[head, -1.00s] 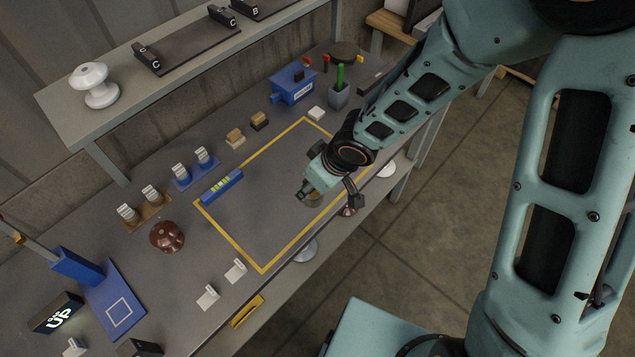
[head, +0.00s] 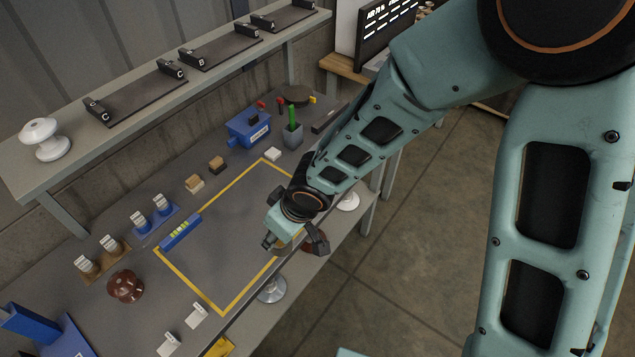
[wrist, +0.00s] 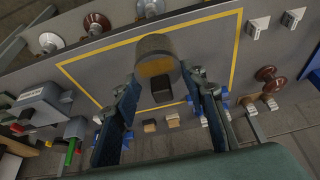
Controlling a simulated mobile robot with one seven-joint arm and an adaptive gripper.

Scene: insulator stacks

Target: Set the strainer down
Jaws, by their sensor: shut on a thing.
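The strainer seems to be the stubby grey cylinder with a tan end face (wrist: 155,58) between my fingers in the wrist view. My gripper (wrist: 160,82) is shut on it. In the head view my gripper (head: 290,246) is over the bench's front side, at the right-hand line of the yellow outline (head: 190,285). Only a small tan part of the strainer shows there, the rest hidden by my gripper. I cannot tell whether it touches the bench top.
The middle is clear. Silver (head: 272,289) and white (head: 347,201) discs sit below the front edge.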

